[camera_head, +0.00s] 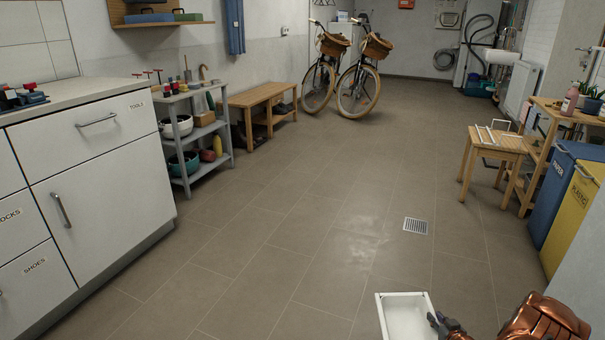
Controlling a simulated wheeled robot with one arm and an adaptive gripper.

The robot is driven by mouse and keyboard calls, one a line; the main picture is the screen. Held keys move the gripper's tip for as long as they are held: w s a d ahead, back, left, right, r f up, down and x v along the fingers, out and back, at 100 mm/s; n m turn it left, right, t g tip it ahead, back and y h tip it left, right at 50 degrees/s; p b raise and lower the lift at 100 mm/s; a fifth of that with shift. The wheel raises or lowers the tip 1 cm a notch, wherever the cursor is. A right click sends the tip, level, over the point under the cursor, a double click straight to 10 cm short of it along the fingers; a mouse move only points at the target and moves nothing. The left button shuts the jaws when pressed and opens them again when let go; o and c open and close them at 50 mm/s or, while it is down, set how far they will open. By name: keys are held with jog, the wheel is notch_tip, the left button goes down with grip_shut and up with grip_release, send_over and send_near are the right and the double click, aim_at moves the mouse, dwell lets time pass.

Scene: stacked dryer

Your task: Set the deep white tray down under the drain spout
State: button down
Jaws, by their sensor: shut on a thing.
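A deep white tray (406,318) shows at the bottom edge, right of centre. Its near part is cut off by the frame. My gripper (437,319) is shut on the tray's right wall, with my copper-coloured arm reaching in from the lower right. The tray looks empty and roughly level above the tiled floor; its height is hard to tell. I cannot make out a drain spout or a dryer for certain. Grey hoses (478,35) hang on the far back wall, small in this view.
A wooden stool (494,155), blue bin (567,190) and yellow bin (580,222) line the right. White cabinets (105,190), a grey shelf (194,140) and a bench (263,105) line the left. Two bicycles (357,92) stand farther back.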

jog(key=w+a+r, duration=0.2)
jog(key=a+r, duration=0.1)
jog(key=r, duration=0.5)
jog(key=w+a+r, duration=0.2)
jog(key=a+r, duration=0.1)
jog(key=r, duration=0.5)
jog(key=w+a+r, duration=0.2)
jog(key=a+r, duration=0.1)
jog(key=r, duration=0.5)
jog(key=s+a+r+n+y, duration=0.1)
jog(key=s+a+r, duration=0.3)
jog(key=a+r, duration=0.6)
jog(key=s+a+r+n+y, duration=0.2)
jog(key=s+a+r, duration=0.2)
jog(key=a+r, duration=0.6)
notch_tip(320, 180, up, 36)
jog(key=d+p, duration=0.2)
jog(key=p, duration=3.3)
jog(key=shift+w+d+g, duration=0.15)
jog(key=shift+w+g, duration=0.15)
